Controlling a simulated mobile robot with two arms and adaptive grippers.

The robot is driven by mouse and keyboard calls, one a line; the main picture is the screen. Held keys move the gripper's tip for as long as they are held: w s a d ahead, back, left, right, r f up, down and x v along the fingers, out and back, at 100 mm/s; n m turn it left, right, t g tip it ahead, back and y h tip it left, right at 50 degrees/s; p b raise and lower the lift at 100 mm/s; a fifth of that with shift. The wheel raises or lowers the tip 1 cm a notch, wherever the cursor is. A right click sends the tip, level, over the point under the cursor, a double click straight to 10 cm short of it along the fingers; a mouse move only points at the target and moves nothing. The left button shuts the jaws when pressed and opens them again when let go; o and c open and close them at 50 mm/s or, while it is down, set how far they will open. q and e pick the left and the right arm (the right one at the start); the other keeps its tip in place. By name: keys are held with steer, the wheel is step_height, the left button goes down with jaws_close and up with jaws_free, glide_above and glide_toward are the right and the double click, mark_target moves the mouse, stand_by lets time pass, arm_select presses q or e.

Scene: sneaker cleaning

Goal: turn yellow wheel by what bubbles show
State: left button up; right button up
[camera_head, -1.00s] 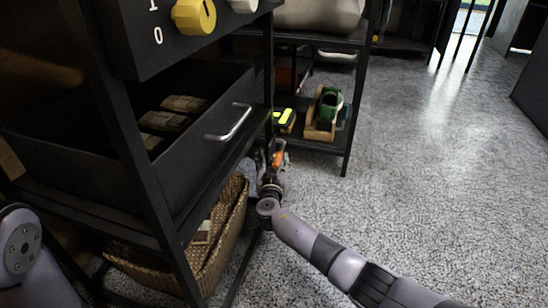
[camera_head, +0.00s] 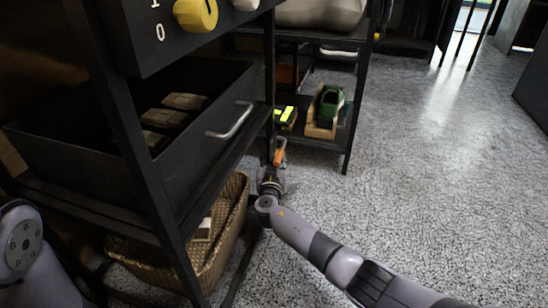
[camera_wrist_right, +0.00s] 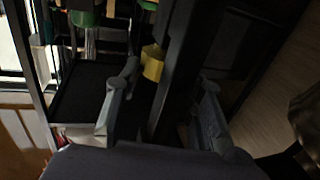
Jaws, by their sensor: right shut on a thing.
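The yellow wheel (camera_head: 196,14) is a round knob on the dark panel at the top left of the head view, with white "1" and "0" marks to its left. I see no bubbles in either view. My right gripper (camera_head: 277,158) is low beside the black rack post (camera_head: 269,128), well below and right of the wheel. In the wrist view its fingers (camera_wrist_right: 160,96) stand on both sides of a black post (camera_wrist_right: 172,85), which it appears to grip. An orange part shows at the gripper in the head view. My left gripper is out of view.
An open drawer (camera_head: 78,196) with brown blocks (camera_head: 185,101) sits under the panel. A wicker basket (camera_head: 234,215) stands below. A green shoe (camera_head: 330,102) and a yellow-black item (camera_head: 285,114) are on the back shelf. The speckled floor (camera_head: 430,150) at right is clear.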

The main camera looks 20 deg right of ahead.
steer(key=shift+w+a+m+g+h, duration=0.1)
steer(key=shift+m+g+h, duration=0.5)
steer(key=shift+h, duration=0.3)
steer(key=shift+w+a+m+g+h, duration=0.1)
steer(key=shift+m+g+h, duration=0.3)
steer(key=shift+m+h, duration=0.4)
steer(key=o, duration=1.2)
steer(key=shift+c, duration=0.2)
